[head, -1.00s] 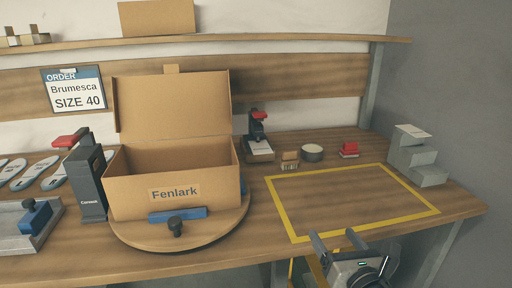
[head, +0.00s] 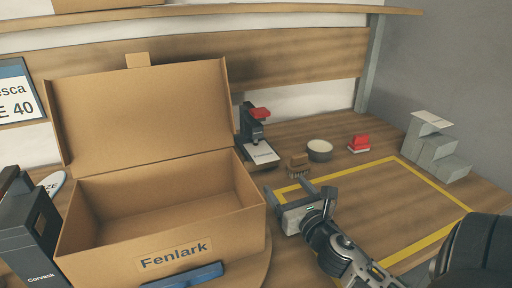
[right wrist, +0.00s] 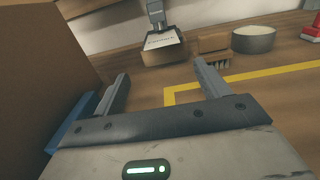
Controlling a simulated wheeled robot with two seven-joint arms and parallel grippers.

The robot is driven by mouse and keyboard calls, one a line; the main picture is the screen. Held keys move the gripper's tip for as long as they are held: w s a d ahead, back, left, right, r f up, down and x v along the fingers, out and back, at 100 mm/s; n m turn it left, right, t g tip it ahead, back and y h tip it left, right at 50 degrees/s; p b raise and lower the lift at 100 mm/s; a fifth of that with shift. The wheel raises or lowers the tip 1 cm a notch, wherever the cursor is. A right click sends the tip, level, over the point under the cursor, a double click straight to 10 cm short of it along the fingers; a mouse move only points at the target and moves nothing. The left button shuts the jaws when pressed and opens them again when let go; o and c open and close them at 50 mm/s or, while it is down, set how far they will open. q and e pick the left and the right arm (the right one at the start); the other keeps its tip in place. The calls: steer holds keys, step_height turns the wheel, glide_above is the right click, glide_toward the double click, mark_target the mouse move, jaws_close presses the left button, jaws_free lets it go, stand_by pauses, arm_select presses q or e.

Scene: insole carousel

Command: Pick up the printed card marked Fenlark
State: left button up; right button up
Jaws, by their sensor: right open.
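A small white printed card (head: 262,153) lies on the base of a dark stamping press (head: 251,128) with a red handle, at the back of the bench. In the right wrist view the card (right wrist: 164,42) sits on its block ahead of the fingers; its print is too small to read surely. My right gripper (head: 286,187) is open and empty, in front of the card and apart from it, with its fingers (right wrist: 161,72) pointing towards the press. The open cardboard box (head: 100,236) at left bears a label reading Fenlark (head: 173,255). My left gripper is not in view.
A brush (head: 298,166), a round tin (head: 319,150) and a red-handled stamp (head: 359,144) stand right of the press. Grey steps (head: 437,150) stand at right. The box wall is close left of my right gripper.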

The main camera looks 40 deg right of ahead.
mark_target(268, 160)
steer(key=p+x, duration=0.1)
steer(key=x, duration=1.1)
steer(key=shift+w+d, duration=0.2)
steer(key=shift+d, duration=0.05)
steer(key=c, duration=0.7)
